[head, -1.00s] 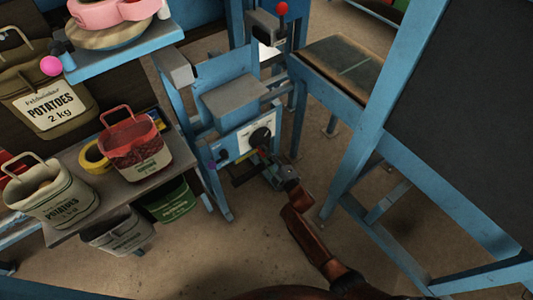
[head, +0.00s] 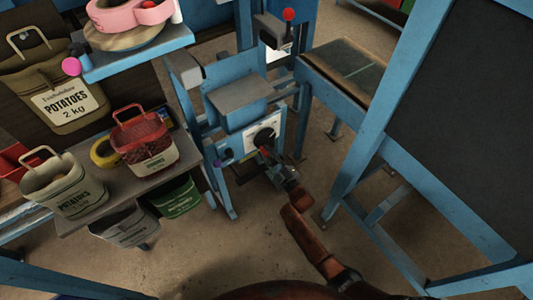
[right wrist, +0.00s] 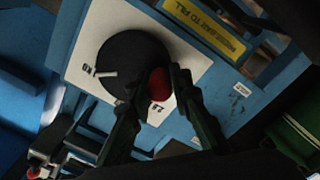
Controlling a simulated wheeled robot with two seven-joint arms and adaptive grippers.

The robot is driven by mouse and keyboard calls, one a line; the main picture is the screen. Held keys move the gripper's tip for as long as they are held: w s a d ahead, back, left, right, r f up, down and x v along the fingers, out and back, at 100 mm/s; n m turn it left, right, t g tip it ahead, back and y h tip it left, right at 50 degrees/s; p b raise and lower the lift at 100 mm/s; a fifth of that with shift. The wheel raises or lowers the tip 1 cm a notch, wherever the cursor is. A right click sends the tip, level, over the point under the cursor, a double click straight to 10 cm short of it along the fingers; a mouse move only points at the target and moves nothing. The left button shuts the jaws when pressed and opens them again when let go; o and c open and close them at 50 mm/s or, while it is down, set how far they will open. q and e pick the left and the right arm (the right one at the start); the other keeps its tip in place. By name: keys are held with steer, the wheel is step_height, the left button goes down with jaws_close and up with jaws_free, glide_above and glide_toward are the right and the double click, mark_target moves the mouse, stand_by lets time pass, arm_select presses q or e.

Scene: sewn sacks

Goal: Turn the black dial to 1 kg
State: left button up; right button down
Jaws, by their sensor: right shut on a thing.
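The black dial (head: 263,137) sits on a white plate on the front of the blue machine. In the right wrist view the dial (right wrist: 126,55) is large, with a white pointer mark (right wrist: 104,72) toward the lower left, beside small printed lettering. A red knob (right wrist: 159,83) stands at the dial's edge. My right gripper (right wrist: 158,88) is shut on this red knob, one finger on each side. In the head view the right gripper (head: 266,153) is at the dial's lower edge. My left gripper is not in view.
A grey shelf (head: 130,190) at left holds sacks, a red basket-like sack (head: 145,138) and yellow tape (head: 103,152). A green sack (head: 175,197) hangs below. A blue frame with a dark panel (head: 455,110) stands at right. The floor in front is clear.

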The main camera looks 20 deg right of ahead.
steer(key=c, duration=1.7)
jaws_free()
steer(key=shift+c, duration=0.2)
steer(key=v, duration=1.2)
steer(key=shift+a, duration=0.1)
steer(key=s+d+f+m+g+h, duration=0.2)
steer(key=s+d+f+g, duration=0.1)
steer(key=s+f, duration=0.55)
steer(key=s+d+f+m+g+h, duration=0.25)
steer(key=s+f, duration=0.35)
steer(key=f, duration=0.5)
steer(key=s+d+f+m+g+h, duration=0.1)
steer(key=s+d+f+m+g, duration=0.25)
steer(key=s+f, duration=0.5)
steer(key=s+d+f+m+g, duration=0.1)
steer(key=s+f+g, duration=0.2)
steer(key=s, duration=0.8)
steer(key=s+d+f+m+g, duration=0.1)
steer(key=s+f+m+g, duration=0.1)
steer(key=s+f, duration=0.5)
steer(key=s+d+f+m+g, duration=0.1)
steer(key=s+f+g, duration=0.2)
steer(key=s, duration=1.4)
step_height(320, 180, down, 2)
steer(key=shift+s+f+m+g+h, duration=0.2)
steer(key=shift+s+m+g+h, duration=0.05)
steer(key=shift+m+g+h, duration=0.1)
